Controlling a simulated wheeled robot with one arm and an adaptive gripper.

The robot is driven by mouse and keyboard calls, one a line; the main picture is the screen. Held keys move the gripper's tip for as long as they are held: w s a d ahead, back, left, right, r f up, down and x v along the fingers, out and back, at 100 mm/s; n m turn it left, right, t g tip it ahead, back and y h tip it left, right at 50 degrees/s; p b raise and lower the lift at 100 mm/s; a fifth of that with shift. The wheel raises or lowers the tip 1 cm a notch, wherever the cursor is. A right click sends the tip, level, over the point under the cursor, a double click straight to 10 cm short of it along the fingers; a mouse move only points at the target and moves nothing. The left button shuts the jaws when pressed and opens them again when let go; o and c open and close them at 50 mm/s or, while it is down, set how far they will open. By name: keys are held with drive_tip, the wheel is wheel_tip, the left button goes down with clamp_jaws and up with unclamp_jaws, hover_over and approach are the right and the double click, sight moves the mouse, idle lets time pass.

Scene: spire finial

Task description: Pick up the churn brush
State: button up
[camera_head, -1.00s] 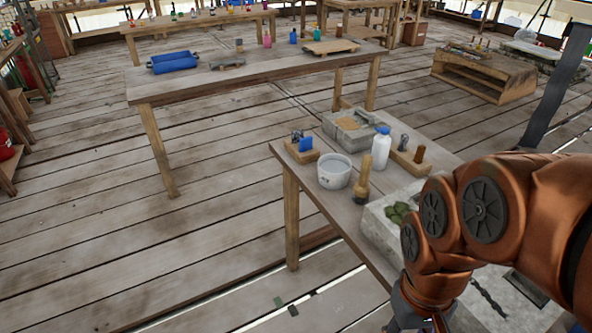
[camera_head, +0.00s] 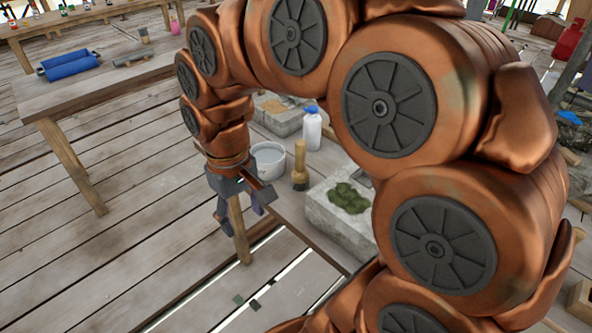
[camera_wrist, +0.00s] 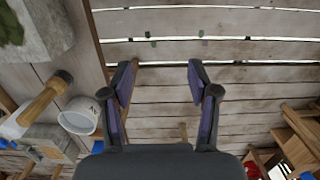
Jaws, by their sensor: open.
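The churn brush (camera_head: 300,165) looks to be the wooden-handled brush standing upright on the near table, between the pale bucket and the stone block. It also shows in the wrist view (camera_wrist: 43,102), left of my fingers. My gripper (camera_head: 240,208) hangs at the table's left side, to the left of the brush and apart from it. In the wrist view its two purple-padded fingers (camera_wrist: 161,75) are spread wide, with only floorboards between them.
The pale bucket (camera_head: 268,160) stands close to the brush, partly hidden by my arm. A white bottle (camera_head: 312,130) stands behind. The stone block (camera_head: 335,222) bears green moss (camera_head: 348,197). The floor between the tables is clear.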

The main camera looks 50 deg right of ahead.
sight(299, 143)
drive_tip(key=w+d+m, duration=0.2)
drive_tip(key=w+d, duration=0.8)
drive_tip(key=d, duration=0.2)
drive_tip(key=d+m, duration=0.1)
drive_tip(key=d, duration=0.3)
drive_tip(key=w+d+f, duration=0.1)
drive_tip(key=d, duration=0.4)
drive_tip(key=d+m+t+b, duration=0.1)
drive_tip(key=d, duration=0.4)
drive_tip(key=shift+w+d+f+m, duration=0.25)
drive_tip(key=shift+f+m, duration=0.05)
drive_tip(key=shift+f, duration=0.1)
drive_tip(key=shift+d+f, duration=0.15)
wheel_tip(299, 143, down, 2)
drive_tip(key=shift+f, duration=0.1)
drive_tip(key=f, duration=0.1)
drive_tip(key=f+p, duration=0.2)
drive_tip(key=f, duration=0.1)
drive_tip(key=shift+s+d, duration=0.1)
drive_tip(key=shift+d, duration=0.25)
drive_tip(key=shift+f, duration=0.65)
clamp_jaws()
